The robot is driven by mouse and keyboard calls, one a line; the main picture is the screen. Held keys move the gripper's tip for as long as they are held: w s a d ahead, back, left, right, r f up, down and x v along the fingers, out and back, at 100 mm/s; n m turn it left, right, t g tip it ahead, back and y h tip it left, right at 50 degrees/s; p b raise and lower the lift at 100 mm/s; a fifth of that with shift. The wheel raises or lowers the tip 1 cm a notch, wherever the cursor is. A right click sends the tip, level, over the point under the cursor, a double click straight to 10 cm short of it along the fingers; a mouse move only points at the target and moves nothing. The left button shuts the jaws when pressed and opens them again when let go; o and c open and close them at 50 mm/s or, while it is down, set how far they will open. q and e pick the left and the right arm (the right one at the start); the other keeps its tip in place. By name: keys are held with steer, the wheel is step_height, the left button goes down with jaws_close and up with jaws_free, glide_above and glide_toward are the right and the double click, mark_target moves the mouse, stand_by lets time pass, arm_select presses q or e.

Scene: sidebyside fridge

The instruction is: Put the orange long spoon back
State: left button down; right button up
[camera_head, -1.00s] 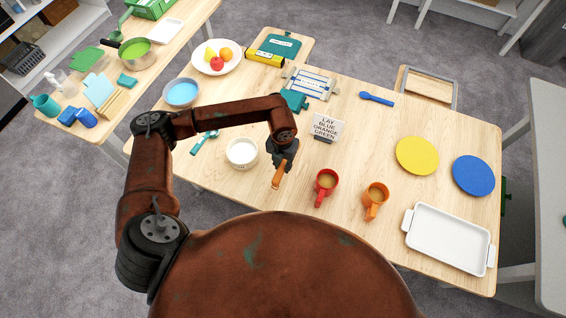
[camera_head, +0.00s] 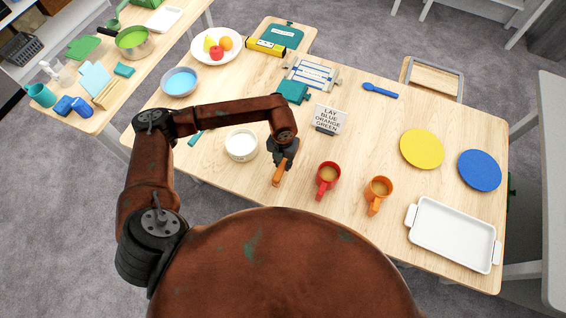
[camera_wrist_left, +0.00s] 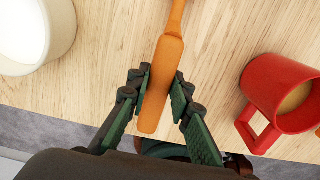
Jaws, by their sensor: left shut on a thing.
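The orange long spoon (camera_head: 279,172) is held in my left gripper (camera_head: 283,150), above the front part of the wooden table. In the left wrist view, the spoon's orange handle (camera_wrist_left: 160,85) lies between the two green-padded fingers of the gripper (camera_wrist_left: 158,105). The spoon's far end runs out of the top of that view. A blue spoon (camera_head: 380,90) lies at the back of the table. A green spoon (camera_head: 195,138) shows partly, mostly hidden by my left arm. A sign (camera_head: 329,119) reading "LAY BLUE ORANGE GREEN" stands behind the gripper. My right gripper is not visible.
A white bowl (camera_head: 241,145) is left of the gripper. A red mug (camera_head: 328,176) and an orange mug (camera_head: 378,193) stand to the right. Yellow (camera_head: 422,149) and blue (camera_head: 480,170) plates and a white tray (camera_head: 452,236) fill the right end. Bare wood lies between sign and yellow plate.

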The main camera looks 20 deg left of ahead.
arm_select(q)
steer(key=shift+f, duration=0.3)
steer(key=c, duration=1.7)
jaws_free()
steer(key=shift+o, duration=0.2)
steer(key=shift+r, duration=0.1)
step_height(320, 180, up, 12)
